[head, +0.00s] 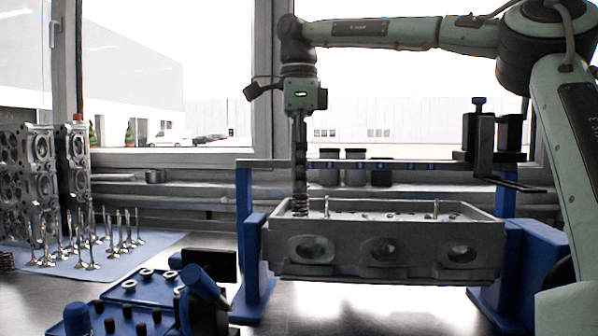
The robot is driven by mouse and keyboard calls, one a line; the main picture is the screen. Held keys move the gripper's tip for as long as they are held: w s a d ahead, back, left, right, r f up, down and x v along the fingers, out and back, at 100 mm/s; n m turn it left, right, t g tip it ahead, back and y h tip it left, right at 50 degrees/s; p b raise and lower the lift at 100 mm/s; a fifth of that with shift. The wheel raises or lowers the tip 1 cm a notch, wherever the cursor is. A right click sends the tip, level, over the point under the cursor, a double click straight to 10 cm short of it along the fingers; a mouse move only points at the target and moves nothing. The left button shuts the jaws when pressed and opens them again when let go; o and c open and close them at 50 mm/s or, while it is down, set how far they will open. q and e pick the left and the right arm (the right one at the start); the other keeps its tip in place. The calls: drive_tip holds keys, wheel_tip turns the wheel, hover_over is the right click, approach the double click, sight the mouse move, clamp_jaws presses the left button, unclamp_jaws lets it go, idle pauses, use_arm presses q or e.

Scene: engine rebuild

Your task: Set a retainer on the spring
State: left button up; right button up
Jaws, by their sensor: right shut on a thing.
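The grey cylinder head (345,271) rests in a blue stand, with its top facing up. A coil spring (300,209) stands upright at the left end of its top. My right gripper (300,184) points straight down directly above the spring, its fingers shut. The retainer between the fingertips is too small to make out clearly, and I cannot tell whether it touches the spring. Other ring-shaped retainers (129,284) lie on a blue tray (118,296) at the lower left. My left gripper is not in view.
Several valves (90,252) stand on a light blue mat (160,243) at left, beside upright metal castings (28,180). A dark clamp-like post (479,132) rises at right. Bare bench shows in front.

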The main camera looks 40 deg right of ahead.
drive_tip(key=shift+f, duration=0.45)
drive_tip(key=o, duration=0.9)
drive_tip(key=shift+o, duration=0.2)
wheel_tip(320, 180, up, 8)
drive_tip(key=shift+f, duration=0.2)
